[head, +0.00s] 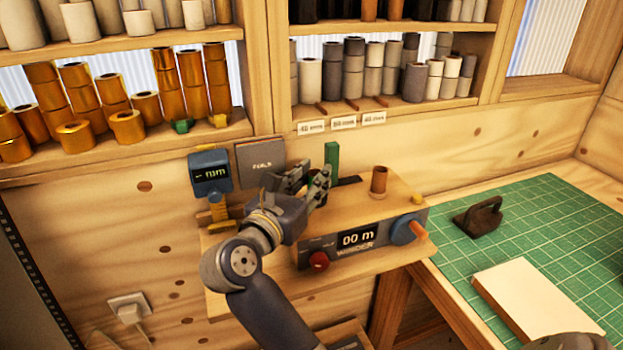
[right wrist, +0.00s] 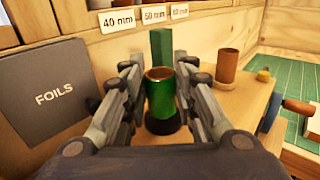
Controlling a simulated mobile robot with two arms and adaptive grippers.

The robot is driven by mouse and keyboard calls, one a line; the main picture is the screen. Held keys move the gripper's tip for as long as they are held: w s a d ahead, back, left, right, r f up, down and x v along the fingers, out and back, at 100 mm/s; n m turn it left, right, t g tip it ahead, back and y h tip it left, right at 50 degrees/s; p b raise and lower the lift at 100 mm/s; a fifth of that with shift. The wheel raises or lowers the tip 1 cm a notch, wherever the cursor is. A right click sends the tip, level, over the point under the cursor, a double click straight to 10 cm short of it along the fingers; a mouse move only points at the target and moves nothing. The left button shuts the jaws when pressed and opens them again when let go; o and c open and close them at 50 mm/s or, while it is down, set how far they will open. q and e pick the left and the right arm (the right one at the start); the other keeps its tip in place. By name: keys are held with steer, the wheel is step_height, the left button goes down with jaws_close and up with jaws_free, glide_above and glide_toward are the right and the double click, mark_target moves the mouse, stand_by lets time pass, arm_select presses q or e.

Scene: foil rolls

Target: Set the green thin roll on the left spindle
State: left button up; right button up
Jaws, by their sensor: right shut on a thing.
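The green thin roll (right wrist: 160,98) stands upright between the fingers of my right gripper (right wrist: 160,85) in the right wrist view. The fingers are shut on it from both sides. A dark round base (right wrist: 163,124) shows directly below the roll. The left spindle is hidden by the roll and gripper, and I cannot tell whether the roll rests fully on the base. In the head view my right gripper (head: 312,186) is over the left part of the winder (head: 340,248) and hides the roll. My left gripper is not in view.
A green square post (head: 331,160) stands just behind the gripper. A brown roll (head: 379,180) stands upright on the winder's right side. A grey FOILS panel (head: 260,160) and blue display (head: 210,171) are at left. A green cutting mat (head: 540,235) lies at right.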

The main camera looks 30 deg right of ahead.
stand_by(0.4)
steer(key=o, duration=0.9)
step_height(320, 180, up, 10)
steer(key=shift+f, duration=0.1)
stand_by(0.6)
